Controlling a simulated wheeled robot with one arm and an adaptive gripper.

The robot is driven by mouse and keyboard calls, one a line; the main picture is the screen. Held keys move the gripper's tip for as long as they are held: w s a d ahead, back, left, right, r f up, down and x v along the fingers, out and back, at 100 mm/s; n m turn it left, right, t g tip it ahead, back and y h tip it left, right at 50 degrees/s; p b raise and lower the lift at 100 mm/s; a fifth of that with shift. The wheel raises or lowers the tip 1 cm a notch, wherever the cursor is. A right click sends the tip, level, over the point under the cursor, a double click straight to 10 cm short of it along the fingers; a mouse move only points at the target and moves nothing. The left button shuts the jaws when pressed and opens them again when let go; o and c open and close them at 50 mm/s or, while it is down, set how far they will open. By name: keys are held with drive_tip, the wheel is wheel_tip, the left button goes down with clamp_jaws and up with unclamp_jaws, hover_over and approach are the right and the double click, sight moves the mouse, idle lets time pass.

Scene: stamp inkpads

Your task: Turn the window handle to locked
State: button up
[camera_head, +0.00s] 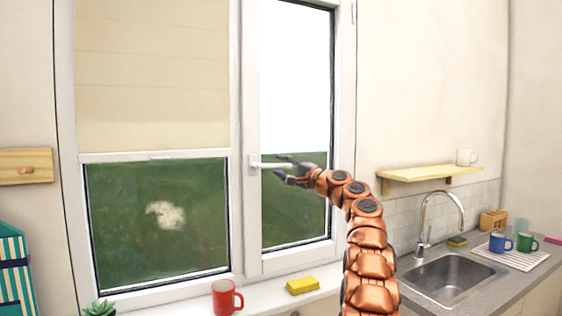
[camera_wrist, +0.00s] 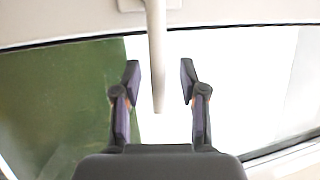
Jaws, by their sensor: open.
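The white window handle (camera_head: 270,165) is on the left frame of the right window sash. Its lever points sideways to the right in the head view. In the wrist view the handle lever (camera_wrist: 157,60) runs down from its base at the top, between my two fingers. My gripper (camera_head: 284,170) is at the handle's free end, with its fingers apart. In the wrist view my gripper (camera_wrist: 160,82) is open, with a gap on both sides of the lever. Neither finger appears to touch it.
Below on the sill are a red mug (camera_head: 227,298), a yellow sponge (camera_head: 302,285) and a plant (camera_head: 100,308). A wooden shelf (camera_head: 430,173) with a white mug is to the right, above the sink (camera_head: 452,275) and faucet (camera_head: 430,215). A blind (camera_head: 150,80) covers the upper left pane.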

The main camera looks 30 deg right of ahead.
drive_tip(key=shift+w+a, duration=0.15)
drive_tip(key=shift+w, duration=0.25)
drive_tip(key=shift+c, duration=0.3)
clamp_jaws()
idle(0.3)
